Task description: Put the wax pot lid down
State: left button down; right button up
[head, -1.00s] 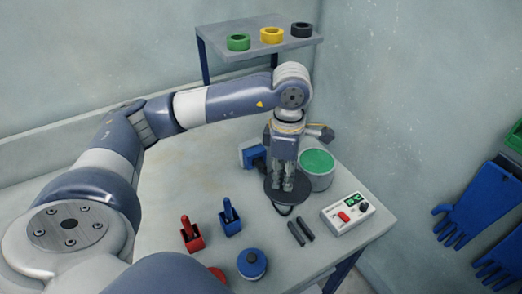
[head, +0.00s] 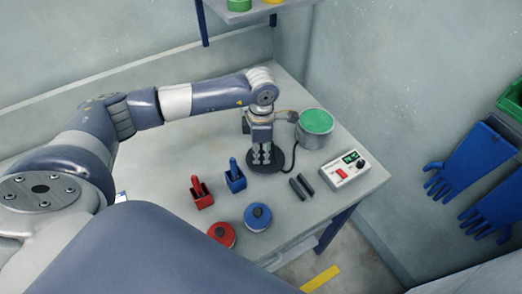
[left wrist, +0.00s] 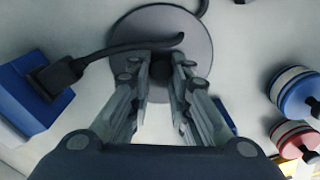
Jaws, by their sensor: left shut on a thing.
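The wax pot lid (head: 262,168) is a dark round disc with a knob in its middle. My left gripper (head: 261,160) points down and is shut on the knob. In the left wrist view the lid (left wrist: 195,38) lies beyond the fingertips (left wrist: 160,68), which hide part of it. The lid is low over the table or resting on it; I cannot tell which. The wax pot (head: 316,138) is grey, shows green wax (head: 316,121) inside, and stands uncovered to the right of the lid. My right gripper is not in view.
Red (head: 200,195) and blue (head: 235,178) holders stand left of the lid. Red (head: 222,235) and blue (head: 257,217) round containers stand nearer the front edge. Right of the lid are dark bars (head: 301,186) and a control box (head: 343,172). The table (head: 150,180) is clear at left.

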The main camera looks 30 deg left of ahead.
pick_arm(q)
jog(key=shift+f, duration=0.45)
jog(key=shift+f, duration=0.1)
jog(key=shift+f+b, duration=0.15)
jog(key=shift+b, duration=0.15)
jog(key=c, duration=1.5)
grip_release()
jog(key=shift+r, duration=0.2)
